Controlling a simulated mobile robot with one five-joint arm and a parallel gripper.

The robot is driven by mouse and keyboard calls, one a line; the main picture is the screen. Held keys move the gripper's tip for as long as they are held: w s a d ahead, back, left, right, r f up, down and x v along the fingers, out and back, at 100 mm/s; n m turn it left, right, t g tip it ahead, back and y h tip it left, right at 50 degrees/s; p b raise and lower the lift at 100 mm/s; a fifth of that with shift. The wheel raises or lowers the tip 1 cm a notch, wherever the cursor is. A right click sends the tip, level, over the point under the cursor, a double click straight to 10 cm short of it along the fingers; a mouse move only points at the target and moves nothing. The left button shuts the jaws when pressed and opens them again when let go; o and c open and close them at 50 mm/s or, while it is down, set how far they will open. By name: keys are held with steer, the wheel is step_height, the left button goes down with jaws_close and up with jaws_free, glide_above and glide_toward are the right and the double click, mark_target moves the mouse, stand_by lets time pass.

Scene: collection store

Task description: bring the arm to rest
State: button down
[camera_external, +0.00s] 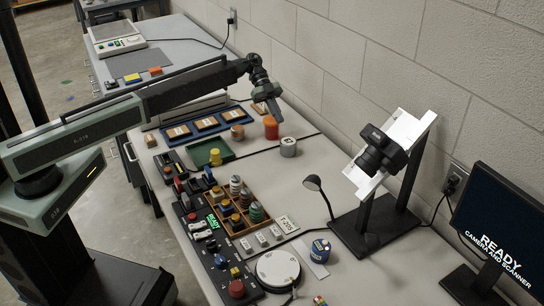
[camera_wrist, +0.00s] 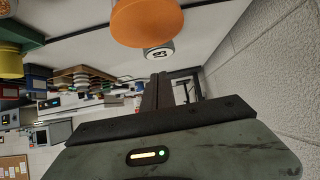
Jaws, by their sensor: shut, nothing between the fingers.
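My arm (camera_external: 150,105) reaches from the left across the table, with its forearm nearly level. My gripper (camera_external: 275,113) hangs from the wrist with its fingers pointing down, above the back part of the table near the wall. In the wrist view the dark fingers of my gripper (camera_wrist: 159,92) lie together with nothing between them. An orange cylinder (camera_external: 271,132) stands just below and beside the fingertips; it also shows large at the top of the wrist view (camera_wrist: 147,22). Whether the fingers touch it, I cannot tell.
A grey-white can (camera_external: 288,147) stands near the orange cylinder. A blue tray (camera_external: 190,138), a green tray (camera_external: 222,145) and a wooden compartment box (camera_external: 235,228) with coloured pieces lie nearby. A camera stand (camera_external: 375,225) and a monitor (camera_external: 500,240) are at right. The block wall (camera_external: 350,70) runs behind.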

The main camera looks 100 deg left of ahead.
steer(key=w+d+r+m+g+h+p, duration=0.1)
steer(key=w+d+r+m+p, duration=0.1)
steer(key=w+d, duration=0.85)
steer(key=w+d+m+g+p, duration=0.2)
steer(key=d+m+g, duration=0.15)
steer(key=d, duration=2.65)
steer(key=s+d+f+n+g+y+p, duration=0.1)
steer(key=s+d, duration=0.4)
steer(key=d, duration=0.2)
steer(key=s+d+f+n+g+y+p, duration=0.1)
steer(key=s+d+y, duration=0.1)
steer(key=s+d, duration=0.3)
steer(key=s+d+f+n+g+y+p, duration=0.1)
steer(key=s+d, duration=0.3)
steer(key=d, duration=0.7)
steer(key=shift+s+g, duration=0.4)
steer(key=shift+g, duration=0.05)
steer(key=s+a+f+n+y, duration=0.1)
steer(key=s+a+n+y, duration=0.3)
steer(key=s+n, duration=0.3)
steer(key=a+n, duration=0.1)
steer(key=n, duration=0.3)
steer(key=shift+s+a+f+t+y, duration=0.15)
steer(key=shift+f+t+y, duration=0.15)
steer(key=shift+f+y, duration=0.1)
